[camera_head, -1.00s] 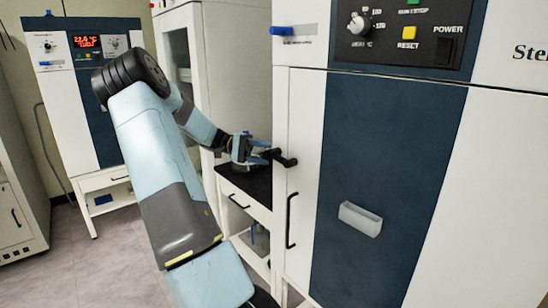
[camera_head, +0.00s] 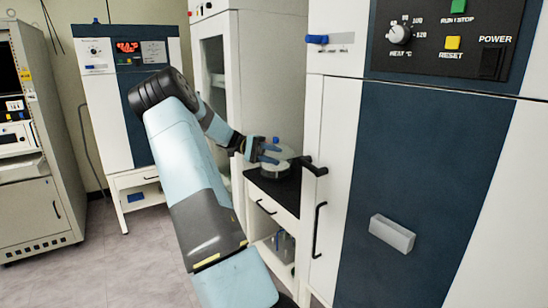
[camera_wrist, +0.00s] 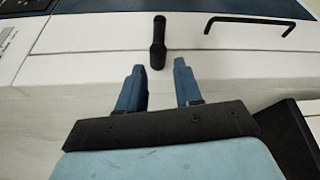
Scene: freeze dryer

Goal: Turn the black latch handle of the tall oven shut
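The tall oven (camera_head: 335,120) stands at the right of the head view, white with a dark blue front panel. Its black latch handle (camera_head: 316,167) sticks out at the door's left edge. In the wrist view the latch handle (camera_wrist: 158,45) is a short dark bar just beyond my fingertips, roughly in line with the gap between them. My gripper (camera_head: 272,153) is left of the latch in the head view, with a small gap between. In the wrist view my gripper (camera_wrist: 158,72) has its two blue fingers apart, with nothing between them.
A black bar handle (camera_head: 318,230) sits lower on the oven door. A black-topped side table (camera_head: 275,190) holds a round pale vessel (camera_head: 270,170) behind my gripper. A white cabinet (camera_head: 262,70) stands behind it. Floor (camera_head: 110,260) is clear at left.

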